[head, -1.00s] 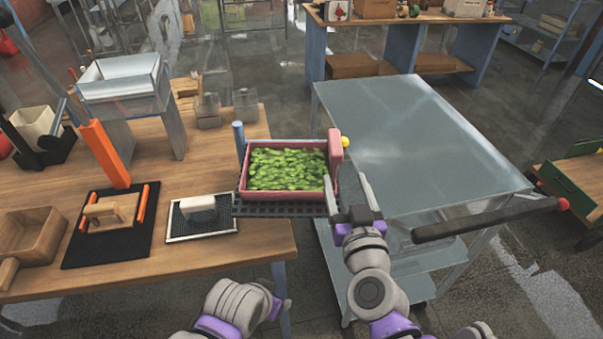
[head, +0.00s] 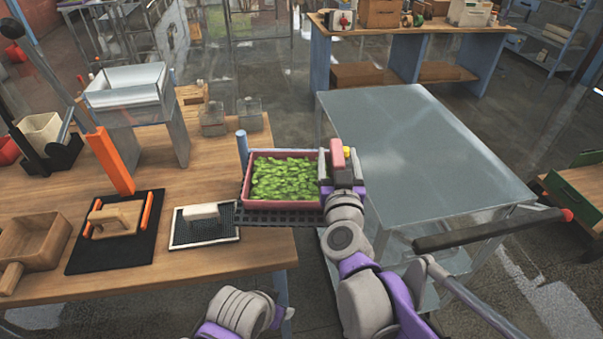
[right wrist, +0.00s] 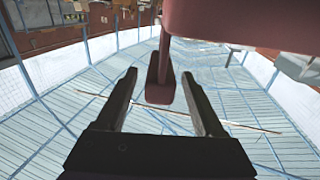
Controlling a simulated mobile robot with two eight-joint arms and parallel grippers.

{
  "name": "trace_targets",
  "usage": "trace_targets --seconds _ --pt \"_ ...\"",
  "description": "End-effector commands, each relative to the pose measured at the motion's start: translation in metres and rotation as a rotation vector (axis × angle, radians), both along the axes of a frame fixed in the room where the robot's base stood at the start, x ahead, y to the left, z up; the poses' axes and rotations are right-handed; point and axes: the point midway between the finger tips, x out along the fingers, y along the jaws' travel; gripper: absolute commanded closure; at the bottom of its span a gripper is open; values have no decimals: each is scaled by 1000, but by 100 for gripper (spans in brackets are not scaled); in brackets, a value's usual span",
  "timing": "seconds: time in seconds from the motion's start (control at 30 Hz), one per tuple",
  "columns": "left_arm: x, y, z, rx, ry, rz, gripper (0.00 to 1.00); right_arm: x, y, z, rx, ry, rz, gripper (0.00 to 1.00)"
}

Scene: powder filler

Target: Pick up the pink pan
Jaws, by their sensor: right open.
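The pink pan (head: 285,205), a shallow rectangular tray filled with green leafy pieces, sits on a dark perforated rack at the table's right edge. Its upright pink handle (head: 337,153) stands at its right side. My right gripper (head: 341,170) is at that handle, on the pan's right. In the right wrist view my right gripper (right wrist: 159,76) is open, with the handle (right wrist: 160,92) between its fingertips and a gap on both sides. The pan's body (right wrist: 225,20) fills the top right there. My left gripper is out of view; only part of the left arm shows.
The dark rack (head: 265,217) supports the pan, with a blue post (head: 242,146) behind it. A metal cart (head: 420,140) stands to the right, its dark handle (head: 490,230) jutting toward me. A white-handled tool (head: 203,213) lies left of the pan.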

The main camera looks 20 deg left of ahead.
Motion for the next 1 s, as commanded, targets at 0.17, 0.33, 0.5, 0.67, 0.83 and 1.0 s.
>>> trace_targets --seconds 0.17,0.33,0.5,0.67,0.83,1.0 --pt "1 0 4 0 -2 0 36 15 5 1 -2 -1 0 30" --pt "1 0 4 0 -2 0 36 16 6 0 -1 0 0 30" --pt "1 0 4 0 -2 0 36 16 6 0 -1 0 0 48" --pt "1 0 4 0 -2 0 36 16 6 0 -1 0 0 77" --pt "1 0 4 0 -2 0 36 16 6 0 -1 0 0 100" --pt "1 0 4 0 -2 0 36 16 6 0 -1 0 0 100"
